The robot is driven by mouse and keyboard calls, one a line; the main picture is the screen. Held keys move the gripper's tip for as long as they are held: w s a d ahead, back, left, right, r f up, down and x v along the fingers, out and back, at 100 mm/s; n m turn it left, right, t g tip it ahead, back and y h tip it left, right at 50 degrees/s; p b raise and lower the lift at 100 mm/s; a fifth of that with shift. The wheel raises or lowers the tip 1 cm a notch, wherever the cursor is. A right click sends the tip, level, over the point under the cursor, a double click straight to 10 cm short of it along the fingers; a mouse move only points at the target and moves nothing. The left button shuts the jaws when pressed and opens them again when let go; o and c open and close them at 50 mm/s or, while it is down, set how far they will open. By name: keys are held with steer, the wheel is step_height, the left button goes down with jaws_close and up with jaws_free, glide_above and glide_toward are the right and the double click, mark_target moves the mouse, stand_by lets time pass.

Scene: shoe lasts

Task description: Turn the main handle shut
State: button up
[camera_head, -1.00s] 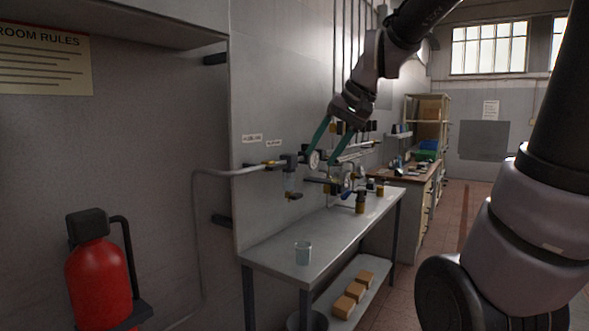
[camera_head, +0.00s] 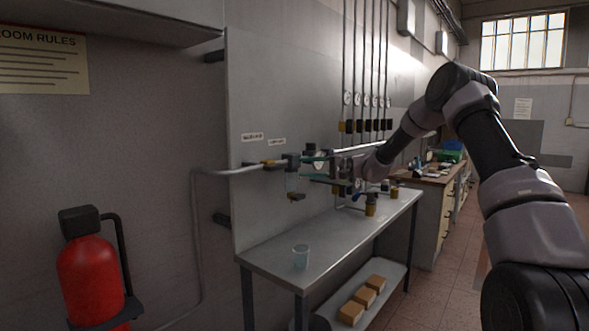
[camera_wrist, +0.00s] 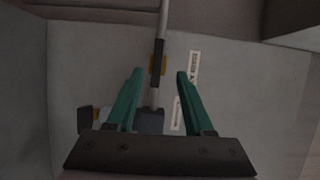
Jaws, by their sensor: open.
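The main handle (camera_head: 269,163) is on the grey pipe at the wall, under two white labels. It shows as a small yellow and dark part. In the wrist view the handle (camera_wrist: 158,49) is a dark bar lying along the pipe, with yellow behind it. My gripper (camera_head: 303,168) is open and empty, its green fingers pointing left toward the handle. In the wrist view my gripper (camera_wrist: 160,74) has the pipe line between its fingers, and the handle is just ahead of the tips. I cannot tell whether they touch anything.
A dark filter unit with a clear bowl (camera_head: 291,182) hangs next to the handle. A steel bench (camera_head: 330,245) below holds a clear cup (camera_head: 301,257) and several small fittings. A red extinguisher (camera_head: 92,270) stands at left. Gauges line the wall behind.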

mark_target(280, 168)
steer(key=shift+t+y, duration=0.3)
steer(key=shift+t, duration=0.1)
steer(key=x, duration=0.3)
steer(key=w+x, duration=0.1)
steer(key=x, duration=0.2)
steer(key=f+x, duration=0.1)
steer(key=x, duration=0.3)
steer(key=shift+w+d, duration=0.15)
steer(key=shift+w, duration=0.2)
jaws_close()
